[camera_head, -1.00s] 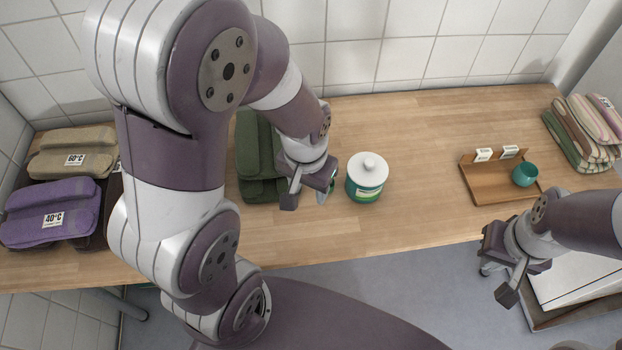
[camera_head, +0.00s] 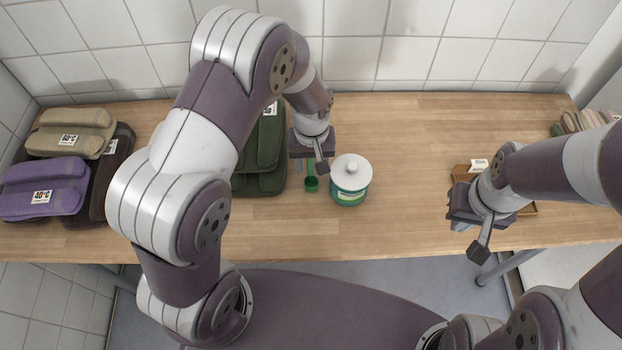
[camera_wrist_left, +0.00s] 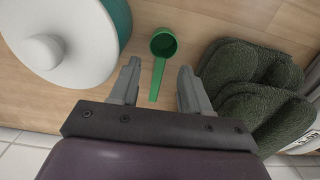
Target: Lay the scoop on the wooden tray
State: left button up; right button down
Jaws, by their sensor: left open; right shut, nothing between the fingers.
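The green scoop (camera_head: 311,184) lies on the wooden worktop between the dark green towels and the white-lidded jar. In the left wrist view the scoop (camera_wrist_left: 163,44) shows its round bowl beyond my fingertips and its handle running back between the fingers. My left gripper (camera_head: 315,165) is open over the handle; in the wrist view its fingers (camera_wrist_left: 160,78) stand on either side of the handle, apart from it. The wooden tray (camera_head: 460,173) is on the right of the worktop, mostly hidden behind my right arm. My right gripper (camera_head: 476,245) is shut and empty, in front of the tray.
The jar (camera_head: 350,182) stands close on the right of the left gripper, the dark green towels (camera_head: 262,160) close on its left. Purple (camera_head: 45,190) and beige towels (camera_head: 70,133) lie far left. Striped towels (camera_head: 580,122) lie far right. The worktop between jar and tray is clear.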

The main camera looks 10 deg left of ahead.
aim_at(311, 175)
pick_arm(q)
notch_tip(311, 175, down, 4)
jog(key=shift+a+r, duration=0.1)
jog(key=c, duration=0.9)
jog(key=shift+o, duration=0.2)
jog(key=shift+r, duration=0.1)
